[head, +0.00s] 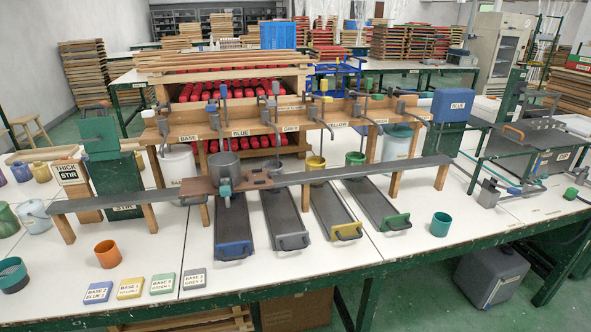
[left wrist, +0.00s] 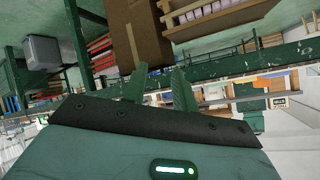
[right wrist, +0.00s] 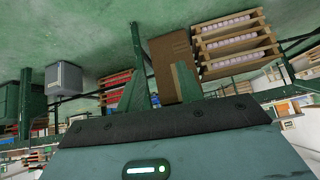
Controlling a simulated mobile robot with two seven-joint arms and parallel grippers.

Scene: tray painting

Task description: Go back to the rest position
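Neither of my arms shows in the head view. In the left wrist view my left gripper (left wrist: 159,84) has its two green fingers apart with nothing between them. In the right wrist view my right gripper (right wrist: 163,82) also has its fingers apart and empty. Both wrist views show the room tilted or upside down, with no task object close to the fingers. On the white table stand several long dark trays, among them a blue-ended tray (head: 234,249) and a yellow-ended tray (head: 348,232).
A grey rail (head: 330,172) on wooden legs crosses the table, carrying a grey pot (head: 225,165). An orange cup (head: 108,254) and a teal cup (head: 440,224) stand in front. Label blocks, including a blue one (head: 98,292), lie near the front edge. A grey canister (head: 491,278) is on the floor.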

